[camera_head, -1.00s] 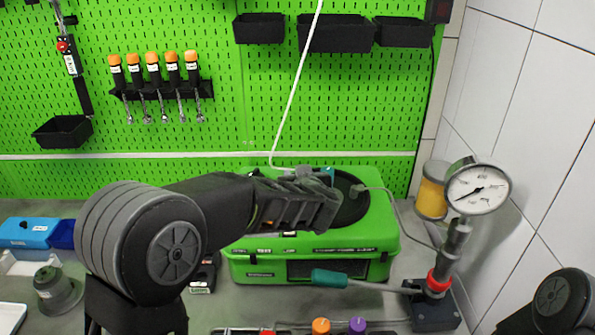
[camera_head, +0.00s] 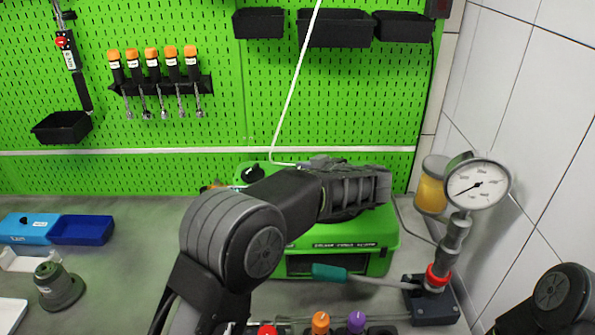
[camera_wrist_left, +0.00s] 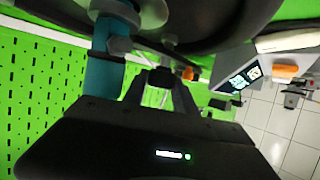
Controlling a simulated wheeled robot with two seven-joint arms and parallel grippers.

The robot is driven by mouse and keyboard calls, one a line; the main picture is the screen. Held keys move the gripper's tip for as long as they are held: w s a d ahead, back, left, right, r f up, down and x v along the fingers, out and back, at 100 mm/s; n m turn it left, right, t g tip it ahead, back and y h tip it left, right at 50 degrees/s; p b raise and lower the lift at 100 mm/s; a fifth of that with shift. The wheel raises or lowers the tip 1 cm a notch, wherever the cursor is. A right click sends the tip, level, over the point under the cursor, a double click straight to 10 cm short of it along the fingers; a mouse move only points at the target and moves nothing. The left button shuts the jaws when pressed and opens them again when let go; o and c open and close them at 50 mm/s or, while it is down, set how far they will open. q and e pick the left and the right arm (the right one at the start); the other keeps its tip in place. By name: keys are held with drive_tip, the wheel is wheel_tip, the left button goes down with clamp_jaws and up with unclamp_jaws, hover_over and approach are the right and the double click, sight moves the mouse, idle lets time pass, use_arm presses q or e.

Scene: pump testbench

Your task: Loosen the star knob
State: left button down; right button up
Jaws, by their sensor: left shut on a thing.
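The green pump testbench case (camera_head: 375,225) stands on the bench against the green wall. My left arm reaches across it, and my left gripper (camera_head: 375,187) is low over its top right part. The jaws are shut on a small part there, which I take to be the star knob; the gripper and hand hide its shape. In the left wrist view the fingers (camera_wrist_left: 158,85) close in below a large dark round part (camera_wrist_left: 210,20), beside a teal cylinder (camera_wrist_left: 104,70). My right gripper is out of view.
A pressure gauge (camera_head: 478,187) on a dark base (camera_head: 432,305) stands at right, with a teal-handled lever (camera_head: 330,272) crossing the case front. An amber jar (camera_head: 432,185) is behind it. Orange and purple knobs (camera_head: 356,322) stand in front. A blue tray (camera_head: 80,230) is at left.

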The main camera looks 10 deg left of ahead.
use_arm(q)
drive_tip(key=c, duration=1)
unclamp_jaws()
drive_tip(key=shift+t+h, duration=0.3)
